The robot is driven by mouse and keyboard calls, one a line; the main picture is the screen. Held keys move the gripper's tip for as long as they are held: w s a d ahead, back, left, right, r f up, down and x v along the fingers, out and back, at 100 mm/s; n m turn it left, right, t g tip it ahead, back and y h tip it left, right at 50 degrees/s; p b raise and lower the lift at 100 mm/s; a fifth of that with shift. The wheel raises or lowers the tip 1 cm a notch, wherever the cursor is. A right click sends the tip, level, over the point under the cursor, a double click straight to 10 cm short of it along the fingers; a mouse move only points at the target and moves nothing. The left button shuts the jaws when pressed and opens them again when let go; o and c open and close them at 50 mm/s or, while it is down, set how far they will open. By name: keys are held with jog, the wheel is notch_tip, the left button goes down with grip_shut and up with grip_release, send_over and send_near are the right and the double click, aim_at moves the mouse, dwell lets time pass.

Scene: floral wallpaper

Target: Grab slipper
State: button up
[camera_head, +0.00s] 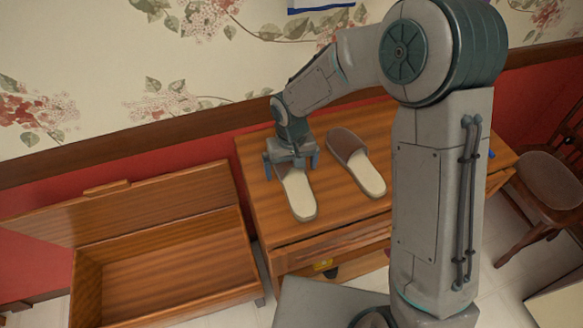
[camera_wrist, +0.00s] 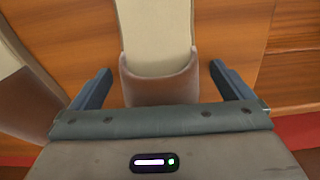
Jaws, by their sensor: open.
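Two slippers with brown uppers and cream soles lie on the wooden table. The left slipper (camera_head: 301,196) is under my gripper (camera_head: 292,165) in the head view, and its toe end is partly hidden by the gripper. The right slipper (camera_head: 358,162) lies apart to its right. In the wrist view, my gripper (camera_wrist: 160,88) is open, with one finger on each side of the left slipper's brown upper (camera_wrist: 160,80). There is a gap between each finger and the slipper. Part of the other slipper (camera_wrist: 28,105) shows at the left edge.
The wooden table (camera_head: 262,215) stands against the red lower wall. An open, empty wooden box (camera_head: 165,265) is on the left, with its lid raised at the back. A wooden chair (camera_head: 548,180) is on the right. A partly open drawer shows under the table.

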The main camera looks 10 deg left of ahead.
jog(key=c, duration=1.1)
jog(key=shift+r, duration=0.15)
